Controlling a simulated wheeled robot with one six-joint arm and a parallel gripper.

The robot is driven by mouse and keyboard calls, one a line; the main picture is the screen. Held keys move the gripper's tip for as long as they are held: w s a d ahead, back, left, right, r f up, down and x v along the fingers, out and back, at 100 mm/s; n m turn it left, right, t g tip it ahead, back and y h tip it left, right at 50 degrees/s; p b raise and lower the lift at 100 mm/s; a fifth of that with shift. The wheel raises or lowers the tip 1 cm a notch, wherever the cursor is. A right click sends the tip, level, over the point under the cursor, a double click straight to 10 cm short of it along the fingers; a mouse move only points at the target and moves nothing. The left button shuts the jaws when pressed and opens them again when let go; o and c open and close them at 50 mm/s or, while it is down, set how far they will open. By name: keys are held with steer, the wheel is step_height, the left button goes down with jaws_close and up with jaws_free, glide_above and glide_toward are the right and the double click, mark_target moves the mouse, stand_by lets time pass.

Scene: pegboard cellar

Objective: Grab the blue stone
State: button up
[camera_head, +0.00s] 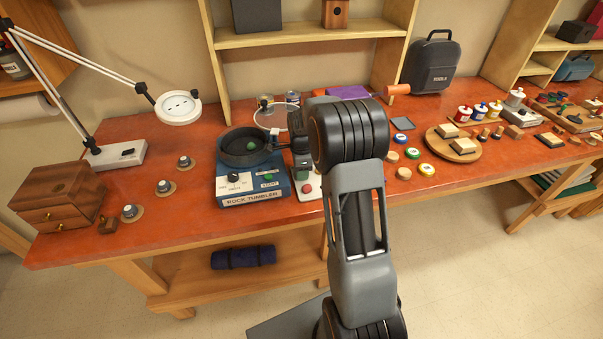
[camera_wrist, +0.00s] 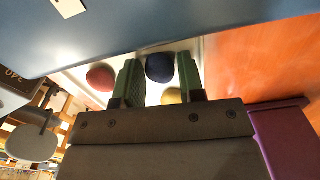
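The blue stone (camera_wrist: 160,68) is dark and rounded. In the wrist view it lies on a white tray (camera_wrist: 210,46), in line with the space between my gripper's two green fingers (camera_wrist: 160,78). The fingers stand apart, one to each side, and I see no clear grip on the stone. In the head view my gripper (camera_head: 302,168) points down over the tray (camera_head: 314,180), just right of the rock tumbler, and my arm hides the blue stone.
A red stone (camera_wrist: 100,77) and a partly hidden yellow stone (camera_wrist: 172,96) lie close to the fingers. The blue rock tumbler (camera_head: 240,198) stands close on the left, its dark bowl (camera_head: 232,158) holding a green stone (camera_head: 251,145). A magnifier lamp (camera_head: 178,107) stands further left.

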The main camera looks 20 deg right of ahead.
steer(key=c, duration=0.5)
steer(key=shift+r, duration=0.1)
